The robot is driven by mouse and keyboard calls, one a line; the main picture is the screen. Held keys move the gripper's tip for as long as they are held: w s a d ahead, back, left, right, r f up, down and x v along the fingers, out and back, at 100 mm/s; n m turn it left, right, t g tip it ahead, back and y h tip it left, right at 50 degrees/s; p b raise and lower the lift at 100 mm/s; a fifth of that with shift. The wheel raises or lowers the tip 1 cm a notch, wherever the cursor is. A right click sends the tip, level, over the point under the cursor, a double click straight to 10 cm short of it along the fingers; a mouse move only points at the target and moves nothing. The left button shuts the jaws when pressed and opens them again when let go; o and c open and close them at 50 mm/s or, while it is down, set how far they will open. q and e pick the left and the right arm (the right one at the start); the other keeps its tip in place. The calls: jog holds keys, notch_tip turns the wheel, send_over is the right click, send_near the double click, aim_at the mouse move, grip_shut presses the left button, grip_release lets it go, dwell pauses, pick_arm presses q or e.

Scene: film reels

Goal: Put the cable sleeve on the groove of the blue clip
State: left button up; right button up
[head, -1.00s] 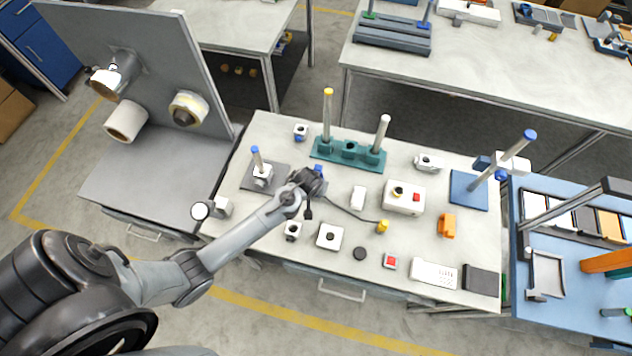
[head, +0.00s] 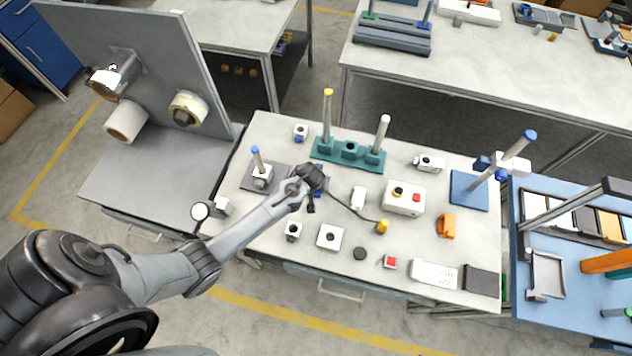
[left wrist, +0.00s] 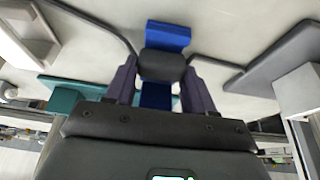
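My left gripper (head: 312,182) is over the near middle-left of the white table. In the left wrist view its two dark purple fingers (left wrist: 161,72) are closed on the sides of a short black cable sleeve (left wrist: 162,65). A thin dark cable (left wrist: 90,17) leaves the sleeve on both sides. The blue clip (left wrist: 167,34) shows directly behind the sleeve, above and below it; the sleeve covers its middle, so the groove is hidden. I cannot tell whether the sleeve touches the clip. In the head view the gripper mostly hides the blue clip (head: 319,191). My right gripper is not in view.
The cable runs right to a yellow end piece (head: 382,226). A teal stand (head: 349,152) with posts is behind the gripper. A grey plate (head: 262,178) with a blue-tipped post is left. White blocks (head: 330,237) lie in front, and a white button box (head: 404,198) stands right.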

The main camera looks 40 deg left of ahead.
pick_arm(q)
jog(key=o, duration=0.4)
jog(key=shift+s+f, duration=0.2)
jog(key=shift+f, duration=0.1)
jog(key=shift+s+f, duration=0.1)
jog(key=shift+d+r, duration=0.1)
jog(key=shift+r, duration=0.3)
jog(key=w+p+v, duration=0.1)
jog(key=p+v, duration=0.1)
jog(key=v, duration=1)
jog(key=s+d+r+m, duration=0.2)
jog(key=s+r, duration=0.1)
jog(key=s, duration=0.3)
jog(key=s+d+r+m+h, duration=0.1)
jog(key=s+d+r+m, duration=0.1)
jog(key=s, duration=0.5)
jog(key=s+d+r+m+h, duration=0.1)
jog(key=s+d+r+m, duration=0.2)
jog(key=s, duration=0.4)
jog(key=shift+d+r+g, duration=0.3)
jog(key=shift+d+r, duration=0.25)
jog(key=shift+d, duration=0.05)
